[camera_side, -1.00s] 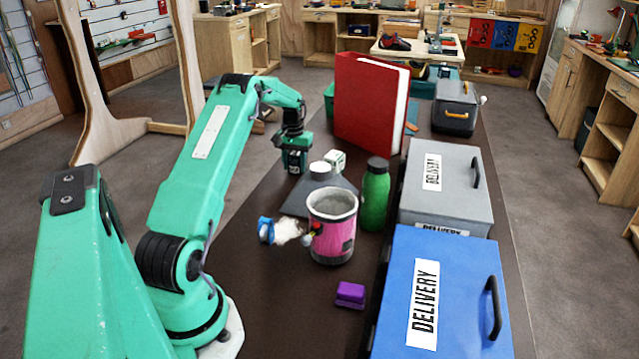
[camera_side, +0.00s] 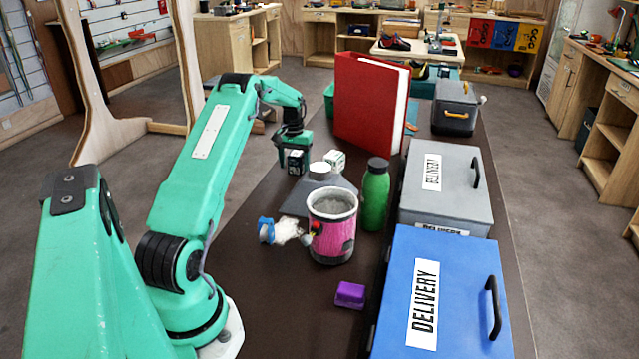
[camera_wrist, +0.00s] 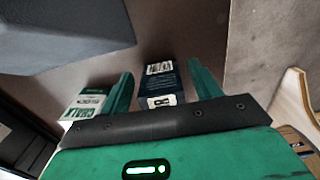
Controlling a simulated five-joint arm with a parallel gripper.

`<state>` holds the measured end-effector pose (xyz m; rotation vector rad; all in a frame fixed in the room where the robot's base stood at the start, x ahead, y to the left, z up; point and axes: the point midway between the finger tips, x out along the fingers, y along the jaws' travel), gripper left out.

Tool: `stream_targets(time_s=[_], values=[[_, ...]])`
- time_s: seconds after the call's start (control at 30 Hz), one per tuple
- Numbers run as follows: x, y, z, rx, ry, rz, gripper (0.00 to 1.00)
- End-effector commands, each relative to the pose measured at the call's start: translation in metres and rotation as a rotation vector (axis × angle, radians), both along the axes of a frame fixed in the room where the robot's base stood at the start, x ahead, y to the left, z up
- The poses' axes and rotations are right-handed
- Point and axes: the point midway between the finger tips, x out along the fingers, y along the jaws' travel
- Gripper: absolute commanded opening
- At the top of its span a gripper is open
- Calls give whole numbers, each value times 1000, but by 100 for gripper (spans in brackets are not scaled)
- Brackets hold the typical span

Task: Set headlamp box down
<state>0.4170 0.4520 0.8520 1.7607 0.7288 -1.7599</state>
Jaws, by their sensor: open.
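The headlamp box, a small dark blue box with white labels, stands on the dark table between my fingers; it shows in the wrist view (camera_wrist: 158,88) and partly in the side view (camera_side: 296,163). My gripper (camera_side: 293,166) is open around it. In the wrist view my gripper (camera_wrist: 160,71) has a finger on each side of the box, with a visible gap at the right finger. Whether the left finger touches the box is hard to tell.
A white-and-green chalk box (camera_wrist: 88,102) stands just outside my left finger in the wrist view. Nearby are a dark grey slab (camera_side: 297,200), pink chalk bag (camera_side: 333,243), green bottle (camera_side: 375,196) and red binder (camera_side: 362,100). Delivery boxes (camera_side: 462,275) line the right.

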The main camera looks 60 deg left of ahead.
Motion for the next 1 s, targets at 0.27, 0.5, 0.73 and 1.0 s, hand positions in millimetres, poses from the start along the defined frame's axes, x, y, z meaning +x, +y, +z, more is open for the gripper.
stream_targets(time_s=[0.27, 0.5, 0.73, 1.0], values=[[0, 0, 33, 2, -2, 0, 63], [1, 1, 73, 3, -3, 0, 63], [0, 0, 103, 1, -1, 0, 63], [0, 0, 117, 0, 0, 0, 63]])
